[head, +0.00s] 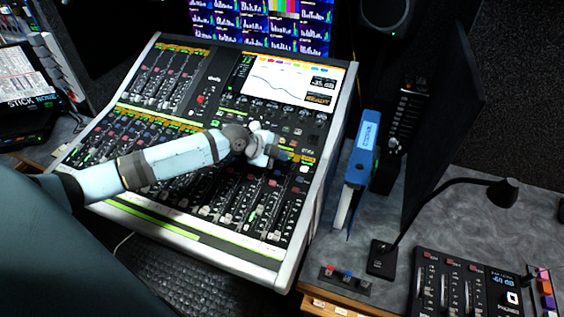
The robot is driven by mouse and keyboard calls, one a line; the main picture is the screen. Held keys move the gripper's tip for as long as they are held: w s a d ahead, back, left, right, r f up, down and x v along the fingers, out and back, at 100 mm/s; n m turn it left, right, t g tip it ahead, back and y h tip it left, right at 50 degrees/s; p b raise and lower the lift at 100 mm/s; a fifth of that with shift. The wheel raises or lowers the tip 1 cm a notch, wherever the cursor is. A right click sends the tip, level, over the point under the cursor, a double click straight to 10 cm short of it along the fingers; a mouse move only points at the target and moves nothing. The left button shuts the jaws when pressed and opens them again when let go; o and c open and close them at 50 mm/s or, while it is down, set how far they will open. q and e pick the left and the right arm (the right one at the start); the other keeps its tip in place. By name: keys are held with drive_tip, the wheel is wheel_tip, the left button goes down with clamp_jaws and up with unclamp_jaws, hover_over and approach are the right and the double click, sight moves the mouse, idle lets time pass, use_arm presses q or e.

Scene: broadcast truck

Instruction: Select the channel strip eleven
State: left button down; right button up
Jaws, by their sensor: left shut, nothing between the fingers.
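The mixing console (345,110) lies tilted on the desk, with rows of channel strips, faders and small buttons and a lit screen (290,82) at its upper right. My left arm reaches across it from the left. My left gripper (284,155) is shut and empty, over the right part of the lower channel bank, near the orange label row. I cannot tell whether its tips touch a button. The strip numbers are too small to read, so I cannot tell which strip is eleven. The gripper and forearm hide part of the strips. My right gripper is not in view.
A blue binder (363,150) stands right of the console. A small box with coloured buttons (345,279) lies in front.

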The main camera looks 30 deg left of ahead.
sight(280, 169)
use_arm(q)
drive_tip(key=shift+f, duration=0.15)
idle(0.5)
drive_tip(key=shift+w+f+b, duration=0.1)
drive_tip(key=shift+f+b, duration=0.2)
drive_tip(key=shift+b, duration=0.1)
drive_tip(key=shift+f+b, duration=0.4)
idle(0.5)
drive_tip(key=shift+r+p, duration=0.6)
drive_tip(key=shift+r, duration=0.25)
drive_tip(key=r+p, duration=0.2)
drive_tip(key=r, duration=0.1)
drive_tip(key=s+r+p, duration=0.1)
drive_tip(key=r+p, duration=0.1)
drive_tip(key=shift+d, duration=0.1)
idle(0.9)
